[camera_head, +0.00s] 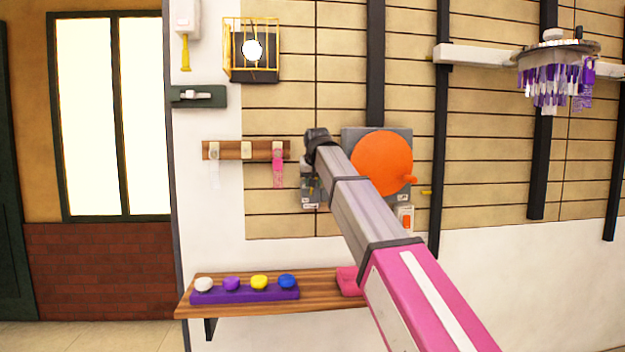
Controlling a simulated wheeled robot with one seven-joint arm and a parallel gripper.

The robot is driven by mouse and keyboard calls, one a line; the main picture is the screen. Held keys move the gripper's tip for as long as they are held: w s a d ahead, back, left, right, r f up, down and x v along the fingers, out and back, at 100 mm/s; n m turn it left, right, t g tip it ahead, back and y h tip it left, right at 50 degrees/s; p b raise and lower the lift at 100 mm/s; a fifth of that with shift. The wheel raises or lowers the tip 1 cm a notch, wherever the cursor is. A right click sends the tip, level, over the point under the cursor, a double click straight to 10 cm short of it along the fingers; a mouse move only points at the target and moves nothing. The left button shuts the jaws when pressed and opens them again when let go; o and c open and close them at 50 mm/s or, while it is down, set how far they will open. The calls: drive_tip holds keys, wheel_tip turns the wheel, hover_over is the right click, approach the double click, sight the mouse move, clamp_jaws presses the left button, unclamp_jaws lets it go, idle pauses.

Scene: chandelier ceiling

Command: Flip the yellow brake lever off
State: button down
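A small yellow peg-like part (426,192) sticks out just right of the orange disc (381,164), which is mounted on a grey plate (350,134) on the wall. A yellow handle (185,54) also hangs below a white wall box (186,17) at the upper left. I cannot tell for sure which is the brake lever, or its setting. My arm reaches up from the lower right. My gripper (310,187) seems to be at its dark far end, left of the orange disc and apart from both yellow parts. Its fingers are too small and cluttered to read.
A wooden shelf (320,300) below holds a purple strip (245,294) with several coloured buttons and a pink object (348,282). A hook rack (230,150), yellow cage (251,75) and chandelier (556,75) are above. An orange switch (406,221) sits below the disc.

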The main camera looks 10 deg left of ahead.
wheel_tip(320, 180, down, 7)
drive_tip(key=s+t+y, duration=0.2)
drive_tip(key=t, duration=0.5)
drive_tip(key=shift+s+d+t, duration=0.35)
drive_tip(key=shift+d+t, duration=0.05)
drive_tip(key=shift+d, duration=0.05)
drive_tip(key=c, duration=0.8)
unclamp_jaws()
